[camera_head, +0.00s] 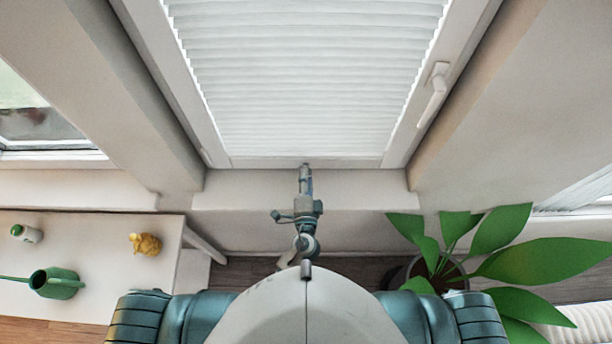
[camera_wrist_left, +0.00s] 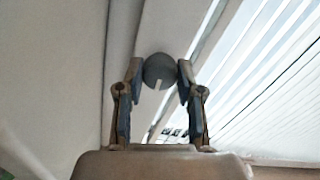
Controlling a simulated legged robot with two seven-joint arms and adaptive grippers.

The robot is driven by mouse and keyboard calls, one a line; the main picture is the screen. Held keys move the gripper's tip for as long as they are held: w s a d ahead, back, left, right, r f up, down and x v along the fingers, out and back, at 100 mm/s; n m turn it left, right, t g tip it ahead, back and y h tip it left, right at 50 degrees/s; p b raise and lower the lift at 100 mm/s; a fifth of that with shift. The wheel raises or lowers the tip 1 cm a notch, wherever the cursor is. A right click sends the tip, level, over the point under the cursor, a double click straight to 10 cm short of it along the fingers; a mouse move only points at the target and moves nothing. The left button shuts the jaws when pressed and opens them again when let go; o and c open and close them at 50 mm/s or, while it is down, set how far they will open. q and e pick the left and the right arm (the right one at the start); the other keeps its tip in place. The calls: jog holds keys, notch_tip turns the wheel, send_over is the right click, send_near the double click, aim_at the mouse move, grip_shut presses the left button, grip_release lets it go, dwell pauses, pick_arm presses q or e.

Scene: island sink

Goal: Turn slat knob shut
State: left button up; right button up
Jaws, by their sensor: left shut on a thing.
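The slat knob (camera_wrist_left: 160,69) is a round dark grey knob with a pale mark on its lower part, in the left wrist view. My left gripper (camera_wrist_left: 160,80) is shut on it, one fingertip on each side. In the head view, my left gripper (camera_head: 305,171) reaches the bottom middle of the blind's frame and hides the knob. The white slats (camera_head: 310,80) fill the frame above it. In the left wrist view, bright strips show between the slats (camera_wrist_left: 255,75). My right gripper is not in view.
A window handle (camera_head: 434,92) sits on the right side of the frame. A potted plant (camera_head: 505,230) with broad leaves stands at lower right. A white table (camera_head: 95,235) at left holds a green watering can (camera_head: 56,283), a yellow figure (camera_head: 146,244) and a small bottle (camera_head: 27,233).

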pick_arm(q)
jog(key=m+p, duration=0.2)
jog(key=m, duration=0.3)
jog(key=shift+f+m, duration=0.1)
jog(key=shift+m, duration=0.2)
jog(key=m+p, duration=0.3)
jog(key=m, duration=0.6)
jog(key=shift+p, duration=0.4)
jog(key=shift+f+m, duration=0.15)
jog(key=shift+m, duration=1.75)
jog(key=o, duration=1)
jog(key=shift+o, duration=0.7)
jog(key=shift+w, duration=0.15)
